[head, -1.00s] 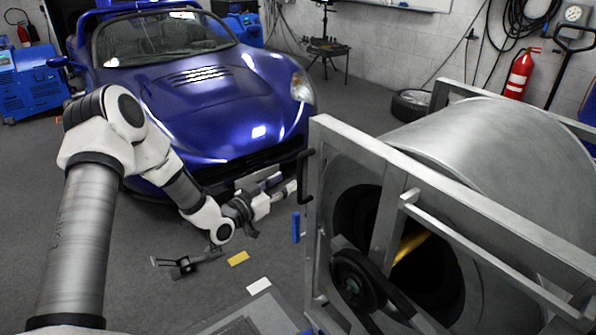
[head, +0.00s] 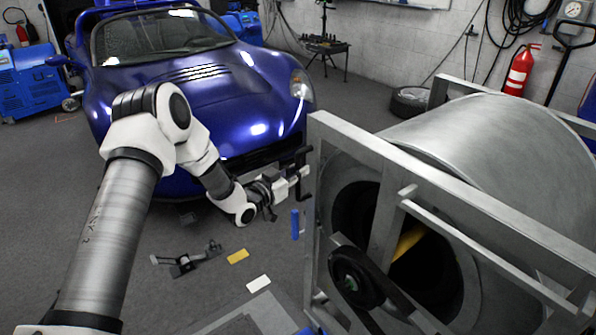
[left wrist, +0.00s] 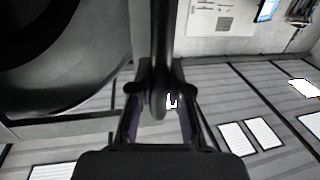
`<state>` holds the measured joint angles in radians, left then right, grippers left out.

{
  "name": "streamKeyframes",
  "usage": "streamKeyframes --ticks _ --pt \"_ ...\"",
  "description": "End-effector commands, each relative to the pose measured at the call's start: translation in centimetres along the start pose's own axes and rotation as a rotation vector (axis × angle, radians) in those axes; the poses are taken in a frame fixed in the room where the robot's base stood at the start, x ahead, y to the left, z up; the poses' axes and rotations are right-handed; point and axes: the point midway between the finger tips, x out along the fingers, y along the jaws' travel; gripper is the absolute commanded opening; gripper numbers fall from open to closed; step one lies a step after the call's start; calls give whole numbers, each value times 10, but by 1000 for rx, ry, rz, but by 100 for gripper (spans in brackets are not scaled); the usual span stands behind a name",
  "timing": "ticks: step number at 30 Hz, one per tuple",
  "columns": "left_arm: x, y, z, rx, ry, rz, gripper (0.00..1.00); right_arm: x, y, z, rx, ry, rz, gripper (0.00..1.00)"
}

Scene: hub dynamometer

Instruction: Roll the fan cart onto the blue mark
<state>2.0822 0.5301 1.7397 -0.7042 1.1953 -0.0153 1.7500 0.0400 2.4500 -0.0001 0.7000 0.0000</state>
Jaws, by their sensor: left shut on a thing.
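The fan cart is a large grey metal drum (head: 480,150) in a square-tube frame (head: 420,165) on the right of the head view. A black handle (head: 302,160) sticks out from its left post. My left gripper (head: 301,175) is at this handle and shut on it. In the left wrist view the dark handle bar (left wrist: 163,50) runs down between the two fingers of my left gripper (left wrist: 160,100). The blue mark (head: 295,224) is a short strip on the floor just left of the cart's frame. The cart's wheels are hidden. My right gripper is not in view.
A yellow mark (head: 237,256) and a white mark (head: 258,283) lie on the floor left of the cart. A low black metal stand (head: 185,262) is beside them. A blue car (head: 200,90) stands behind my left arm. Open grey floor lies at the left.

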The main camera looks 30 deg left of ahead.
Motion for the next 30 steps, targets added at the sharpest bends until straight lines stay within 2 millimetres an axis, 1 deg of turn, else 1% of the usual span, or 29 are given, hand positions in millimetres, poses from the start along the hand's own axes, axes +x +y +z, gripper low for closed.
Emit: streamKeyframes --ticks 6,8,16,17,18,19,30 --pt "4 -22 -1 1 7 -9 0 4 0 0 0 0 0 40" --pt "5 -26 -2 1 9 -12 0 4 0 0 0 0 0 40" --pt "5 -28 -5 1 12 -12 0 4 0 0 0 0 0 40" --pt "5 -28 -4 1 11 -11 28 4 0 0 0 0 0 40" --pt "5 -27 -4 1 10 -10 42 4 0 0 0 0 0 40" --pt "5 -27 -4 1 9 -9 43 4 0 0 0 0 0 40" --pt "4 -22 0 0 -1 0 43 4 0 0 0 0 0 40"
